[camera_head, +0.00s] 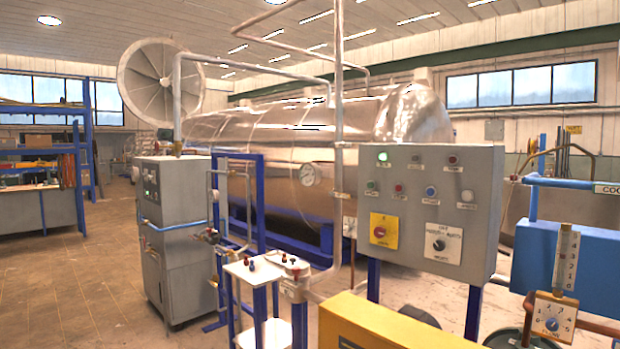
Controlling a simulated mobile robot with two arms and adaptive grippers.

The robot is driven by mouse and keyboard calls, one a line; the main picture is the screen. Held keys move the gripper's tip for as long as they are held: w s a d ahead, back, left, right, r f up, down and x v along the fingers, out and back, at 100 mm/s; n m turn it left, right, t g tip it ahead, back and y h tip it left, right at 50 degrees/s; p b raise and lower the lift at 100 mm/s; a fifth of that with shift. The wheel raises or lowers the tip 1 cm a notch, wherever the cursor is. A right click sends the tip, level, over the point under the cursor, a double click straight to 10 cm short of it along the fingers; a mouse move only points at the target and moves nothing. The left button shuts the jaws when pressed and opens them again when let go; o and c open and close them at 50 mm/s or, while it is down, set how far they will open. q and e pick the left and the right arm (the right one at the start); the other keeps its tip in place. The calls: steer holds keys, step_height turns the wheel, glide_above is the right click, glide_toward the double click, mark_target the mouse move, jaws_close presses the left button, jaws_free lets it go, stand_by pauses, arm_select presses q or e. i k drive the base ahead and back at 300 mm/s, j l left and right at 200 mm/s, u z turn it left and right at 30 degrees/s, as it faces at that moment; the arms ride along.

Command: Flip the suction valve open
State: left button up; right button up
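A small valve (208,234) with a reddish-brown handle sits on pipework between the grey cabinet and the blue frame. Neither of my grippers shows in the head view.
A grey control panel (472,215) with buttons and knobs stands at centre right. A yellow box (385,328) is low in front. A large shiny chamber (270,135) fills the back. A grey cabinet (175,190) stands left. Floor (70,280) at left is clear.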

mark_target(337, 195)
steer(key=i+l, duration=0.2)
steer(key=i, duration=0.2)
steer(key=i+l, duration=0.2)
steer(key=i, duration=0.25)
steer(key=i+l, duration=0.2)
steer(key=i, duration=0.2)
